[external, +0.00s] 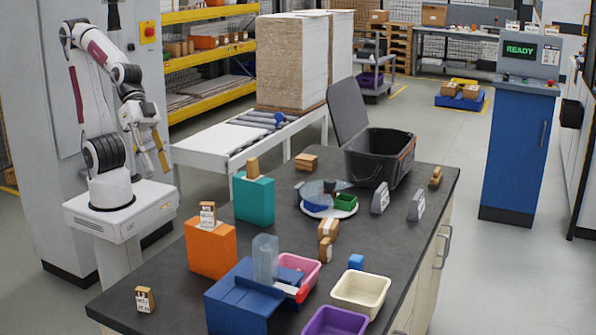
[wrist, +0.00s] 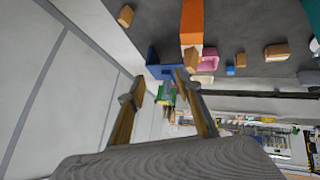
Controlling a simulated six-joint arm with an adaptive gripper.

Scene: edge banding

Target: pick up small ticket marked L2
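No marking L2 can be read in either view. A small wooden block with a white printed label (external: 145,299) stands at the table's near left corner. A second labelled block (external: 208,215) stands on top of the orange box (external: 211,248). I cannot tell which of these, if either, is the ticket. My gripper (external: 155,156) hangs in the air beside my base, left of the table and apart from everything on it. In the wrist view my gripper (wrist: 163,86) shows its two fingers wide apart with nothing held between them.
The dark table (external: 290,240) carries a teal box (external: 253,200), a blue stand (external: 235,298), a pink bin (external: 300,266), a cream bin (external: 361,293), a purple bin (external: 334,322) and a black crate (external: 378,160). The table's left front stretch is mostly clear.

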